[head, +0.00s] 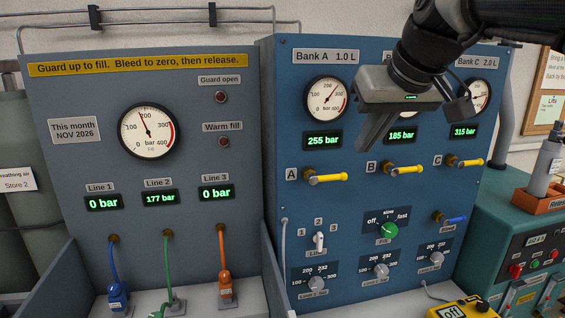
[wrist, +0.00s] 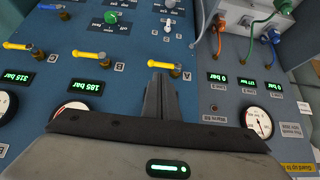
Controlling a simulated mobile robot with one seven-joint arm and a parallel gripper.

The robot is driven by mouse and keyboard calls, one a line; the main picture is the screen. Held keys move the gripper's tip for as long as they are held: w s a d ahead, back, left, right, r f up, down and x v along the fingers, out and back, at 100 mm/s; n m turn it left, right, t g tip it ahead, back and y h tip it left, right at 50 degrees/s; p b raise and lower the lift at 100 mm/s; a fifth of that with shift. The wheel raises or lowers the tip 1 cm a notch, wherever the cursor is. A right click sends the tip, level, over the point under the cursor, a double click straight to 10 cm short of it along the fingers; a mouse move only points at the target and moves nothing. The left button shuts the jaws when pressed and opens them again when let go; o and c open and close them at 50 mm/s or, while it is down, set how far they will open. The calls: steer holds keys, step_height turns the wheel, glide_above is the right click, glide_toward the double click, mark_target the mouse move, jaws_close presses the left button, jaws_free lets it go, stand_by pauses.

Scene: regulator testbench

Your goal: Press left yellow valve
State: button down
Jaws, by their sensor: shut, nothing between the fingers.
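The left yellow valve (head: 327,178) is a lever on a brass stub beside the letter A, on the blue panel under the 255 bar display. It points right, about level. It also shows in the wrist view (wrist: 161,65), just beyond my fingertips. My gripper (head: 359,147) is shut and empty, in front of the panel, up and to the right of the valve A lever in the head view. In the wrist view my shut fingers (wrist: 159,78) overlap the panel close to that lever. I cannot tell whether they touch; a gap seems to remain in the head view.
Yellow levers B (head: 405,169) and C (head: 465,162) sit to the right, with a blue lever (head: 455,219) below C. A green knob (head: 388,230) and a white selector (head: 319,241) are lower. The left panel holds a gauge (head: 148,130) and several hoses.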

mark_target(336, 179)
steer(key=shift+d+r, duration=0.1)
steer(key=x, duration=1.3)
steer(key=shift+w+a, duration=0.25)
steer(key=shift+w, duration=0.4)
steer(key=shift+d+f+y+b, duration=0.25)
steer(key=shift+f+y+b, duration=0.15)
steer(key=shift+y, duration=0.2)
step_height(336, 179, down, 7)
steer(key=a+m+y+b, duration=0.1)
steer(key=m+y+b, duration=0.5)
steer(key=y+b, duration=0.5)
steer(key=shift+a+y+b, duration=0.25)
steer(key=shift+y+b, duration=0.15)
steer(key=shift+b, duration=0.5)
steer(key=shift+s+r, duration=0.1)
steer(key=shift+s, duration=0.05)
